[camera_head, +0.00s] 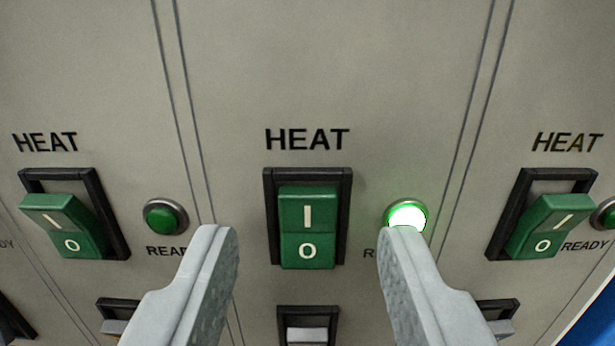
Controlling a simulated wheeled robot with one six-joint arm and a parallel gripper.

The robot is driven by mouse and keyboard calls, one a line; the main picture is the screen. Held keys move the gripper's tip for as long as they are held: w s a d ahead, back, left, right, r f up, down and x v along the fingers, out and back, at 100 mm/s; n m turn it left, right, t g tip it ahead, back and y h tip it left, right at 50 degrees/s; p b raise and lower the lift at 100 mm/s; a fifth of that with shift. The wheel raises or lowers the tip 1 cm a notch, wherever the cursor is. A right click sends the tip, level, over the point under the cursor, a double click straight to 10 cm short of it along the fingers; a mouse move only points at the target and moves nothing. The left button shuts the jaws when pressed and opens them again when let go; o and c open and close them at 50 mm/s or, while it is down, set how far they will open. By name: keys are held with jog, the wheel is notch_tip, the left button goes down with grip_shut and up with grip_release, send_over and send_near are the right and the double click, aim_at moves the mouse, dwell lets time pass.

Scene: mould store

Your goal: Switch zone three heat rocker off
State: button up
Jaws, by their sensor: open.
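A green heat rocker (307,208) sits in a black frame at the middle of the panel, under the word HEAT. Its upper half is marked I and its lower half O. I cannot tell for certain which half is pressed in. No zone number is in view. My gripper (308,232) is open and empty, one finger low on each side of this rocker in the picture. The fingers appear in front of the panel, and I cannot tell their distance from it. The right finger partly covers the READY label and the lower edge of a lit lamp.
Similar green rockers stand at left (65,222) and right (548,225). The middle ready lamp (406,215) glows; the left lamp (163,216) is dark green. A lower switch (307,334) sits beneath the middle rocker, cut by the picture edge. Bare grey panel lies above.

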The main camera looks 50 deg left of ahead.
jog(key=shift+x, duration=1)
grip_shut()
jog(key=shift+f+t+y, duration=0.25)
jog(key=shift+t+y, duration=0.3)
jog(key=shift+y, duration=0.2)
jog(key=shift+f+t+y, duration=0.25)
jog(key=shift+t+y, duration=0.3)
jog(key=shift+y, duration=0.2)
grip_release()
jog(key=shift+d, duration=0.1)
jog(key=v, duration=1.7)
jog(key=shift+s, duration=0.15)
